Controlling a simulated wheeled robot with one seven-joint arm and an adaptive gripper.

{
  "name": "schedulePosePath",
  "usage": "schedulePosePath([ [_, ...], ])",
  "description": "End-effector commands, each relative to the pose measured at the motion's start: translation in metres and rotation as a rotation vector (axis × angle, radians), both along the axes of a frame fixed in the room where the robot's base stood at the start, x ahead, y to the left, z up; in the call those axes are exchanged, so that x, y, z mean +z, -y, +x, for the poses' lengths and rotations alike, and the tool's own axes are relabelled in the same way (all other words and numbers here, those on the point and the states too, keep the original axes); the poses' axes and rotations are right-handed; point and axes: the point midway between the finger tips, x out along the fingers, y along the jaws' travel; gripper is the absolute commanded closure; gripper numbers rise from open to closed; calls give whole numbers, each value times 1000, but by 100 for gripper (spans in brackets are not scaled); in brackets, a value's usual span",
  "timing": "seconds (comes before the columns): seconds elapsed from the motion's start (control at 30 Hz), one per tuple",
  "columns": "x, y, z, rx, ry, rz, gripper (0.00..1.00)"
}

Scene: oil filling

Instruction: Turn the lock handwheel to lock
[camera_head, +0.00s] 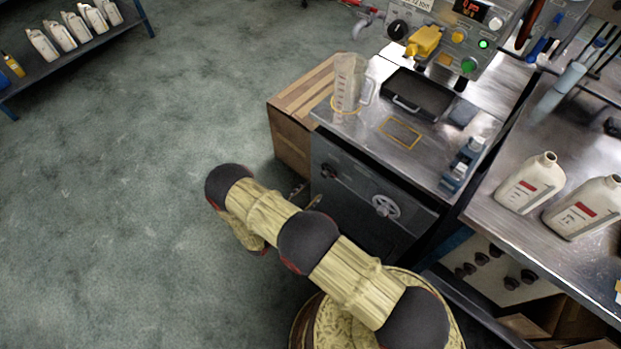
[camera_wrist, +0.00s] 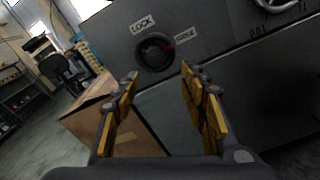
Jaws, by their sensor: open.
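The lock handwheel (camera_wrist: 155,53) is a dark round knob on the grey cabinet front in the wrist view. A white LOCK label is at its upper left and another small label at its right. A red mark on it points toward the right label. It also shows as a small dark knob in the head view (camera_head: 328,172). My gripper (camera_wrist: 160,71) is open, with yellow-padded fingers to either side of and just below the knob in the picture. Nothing is between the fingers. Contact with the knob does not show. In the head view my arm hides most of the gripper.
A silver spoked handwheel (camera_head: 385,206) is on the same cabinet, right of the knob. A cardboard box (camera_head: 291,150) stands at the cabinet's left. A clear measuring jug (camera_head: 347,85) and a black tray (camera_head: 418,94) are on the metal top. Open floor lies left.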

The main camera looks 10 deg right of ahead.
Motion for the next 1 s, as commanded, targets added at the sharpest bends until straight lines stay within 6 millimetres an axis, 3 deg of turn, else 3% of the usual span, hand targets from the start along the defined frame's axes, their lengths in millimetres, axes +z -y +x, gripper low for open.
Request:
schedulePosePath([
  [0.17, 8, 1, 7, 20, 65, 7, 56],
  [0.7, 8, 57, 47, 18, 64, 7, 56],
  [1.0, 9, 61, 50, 19, 64, 8, 56],
])
